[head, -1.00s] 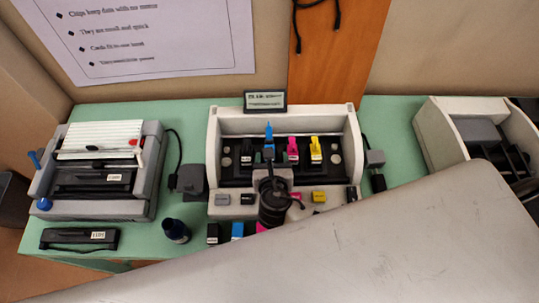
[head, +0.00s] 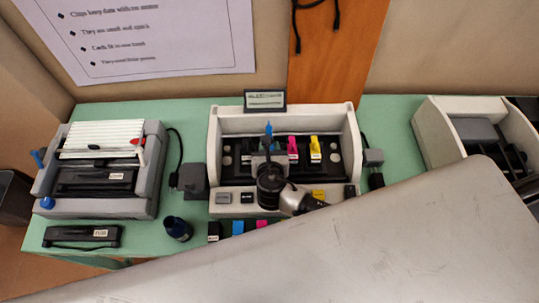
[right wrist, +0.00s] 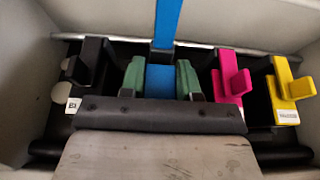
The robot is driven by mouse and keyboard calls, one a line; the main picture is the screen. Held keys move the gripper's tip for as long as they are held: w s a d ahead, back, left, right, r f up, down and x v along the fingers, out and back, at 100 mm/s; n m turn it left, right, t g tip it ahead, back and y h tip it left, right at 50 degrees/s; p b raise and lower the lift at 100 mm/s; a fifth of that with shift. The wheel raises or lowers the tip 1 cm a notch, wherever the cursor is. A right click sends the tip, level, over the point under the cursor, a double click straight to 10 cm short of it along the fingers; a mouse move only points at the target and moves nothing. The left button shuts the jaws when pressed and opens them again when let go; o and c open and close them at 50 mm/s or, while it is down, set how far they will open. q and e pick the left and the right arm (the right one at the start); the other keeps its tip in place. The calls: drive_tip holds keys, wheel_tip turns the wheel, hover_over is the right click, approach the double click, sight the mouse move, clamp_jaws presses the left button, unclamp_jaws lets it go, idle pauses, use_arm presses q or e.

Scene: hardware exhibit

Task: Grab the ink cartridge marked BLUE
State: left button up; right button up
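The blue ink cartridge (head: 268,128) stands in the open printer's (head: 217,140) bay, between the black and magenta ones. Its tall tab (right wrist: 168,22) rises behind my right gripper in the right wrist view. My right gripper (right wrist: 160,80) has its green fingertips one on each side of the blue cartridge's body. I see no clear gap there, but cannot tell whether they press on it. In the head view my right gripper (head: 267,153) is over the bay and partly hides the cartridge. No label on the blue cartridge is readable. My left gripper is out of view.
Black (right wrist: 90,62), magenta (right wrist: 232,80) and yellow (right wrist: 290,90) cartridges flank the blue one closely. Loose black, blue (head: 237,228) and pink pieces lie in front of the printer. A dark bottle (head: 177,228) stands left of them. Bay walls enclose both sides.

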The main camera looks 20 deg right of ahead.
drive_tip(key=shift+c, duration=0.8)
